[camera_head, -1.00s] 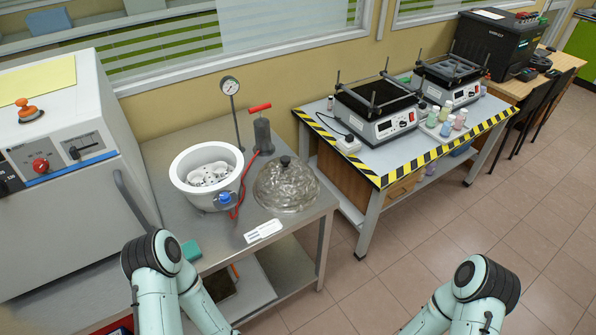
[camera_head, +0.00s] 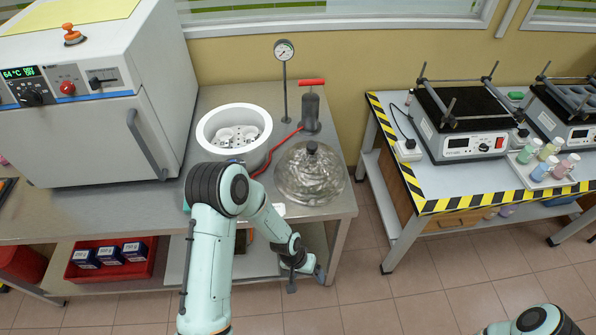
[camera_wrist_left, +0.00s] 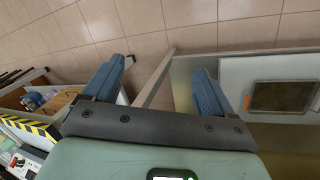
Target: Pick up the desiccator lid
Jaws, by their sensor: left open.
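The desiccator lid (camera_head: 309,178) is a clear glass dome with a dark knob on top. It rests on the metal bench near its right end. The white desiccator bowl (camera_head: 233,130) stands open to its left, with a perforated white plate and small pieces inside. My left gripper (camera_head: 304,277) is open and empty, in front of the bench's front edge and apart from the lid. In the left wrist view its blue fingers (camera_wrist_left: 160,85) are spread wide with nothing between them. The lid is not clearly seen there. Of my right arm only a part shows, and its gripper is out of view.
A hand pump (camera_head: 310,110) with a red handle and a gauge (camera_head: 284,50) stand behind the lid. An oven (camera_head: 90,110) stands at left. A striped-edge table (camera_head: 450,195) with hotplates is at right, across a gap. A lower shelf holds a red tray (camera_head: 76,270).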

